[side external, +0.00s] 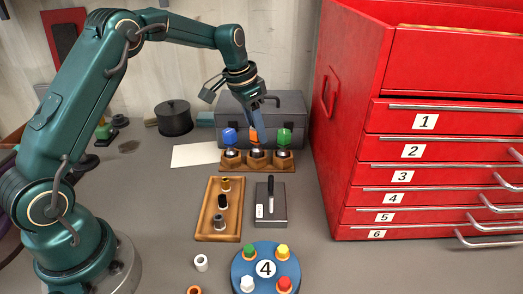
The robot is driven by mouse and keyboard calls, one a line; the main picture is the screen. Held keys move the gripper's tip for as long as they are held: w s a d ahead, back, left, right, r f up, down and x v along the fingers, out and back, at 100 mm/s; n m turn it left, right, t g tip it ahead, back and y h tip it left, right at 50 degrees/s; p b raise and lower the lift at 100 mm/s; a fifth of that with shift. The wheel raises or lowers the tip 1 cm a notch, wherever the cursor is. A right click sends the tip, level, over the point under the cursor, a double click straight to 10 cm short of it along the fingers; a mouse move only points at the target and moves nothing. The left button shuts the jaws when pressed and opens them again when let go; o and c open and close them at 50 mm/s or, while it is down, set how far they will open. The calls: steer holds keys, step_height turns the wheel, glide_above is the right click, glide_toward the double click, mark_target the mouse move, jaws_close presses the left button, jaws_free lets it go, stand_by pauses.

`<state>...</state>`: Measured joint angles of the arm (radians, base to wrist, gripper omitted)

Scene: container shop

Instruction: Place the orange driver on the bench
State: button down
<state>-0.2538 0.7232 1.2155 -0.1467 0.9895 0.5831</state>
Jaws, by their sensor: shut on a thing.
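The orange driver (254,135) is at the middle place of a wooden rack (228,168), between a blue driver (229,135) and a green driver (285,136). My gripper (257,125) reaches down from above and is shut on the orange driver, covering part of it. I cannot tell whether the orange driver's lower end is still seated in the rack or just above it. The grey bench (335,268) spreads out under everything.
A grey toolbox (292,105) stands right behind the rack. A wooden tray (211,231), a grey block with a black handle (265,212) and a round blue stand (240,267) lie in front. The red cabinet (345,120) bounds the right. Bench is clear at front right.

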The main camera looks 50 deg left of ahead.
steer(key=shift+r, duration=2.7)
steer(key=s+d+r+m+g+h, duration=0.15)
steer(key=s+d+m, duration=0.25)
steer(key=s+d, duration=0.5)
steer(key=s+d+r+m, duration=0.2)
steer(key=s+d+m, duration=0.35)
steer(key=d, duration=0.55)
steer(key=s+d+f+m, duration=0.2)
steer(key=s+d+f, duration=0.1)
steer(key=s, duration=0.6)
steer(key=shift+x, duration=0.85)
steer(key=shift+s+a+f+g, duration=0.1)
steer(key=shift+a+f+g, duration=0.05)
steer(key=shift+f, duration=0.4)
steer(key=shift+a+f+g, duration=0.1)
steer(key=shift+f, duration=0.45)
steer(key=shift+c, duration=2.1)
jaws_free()
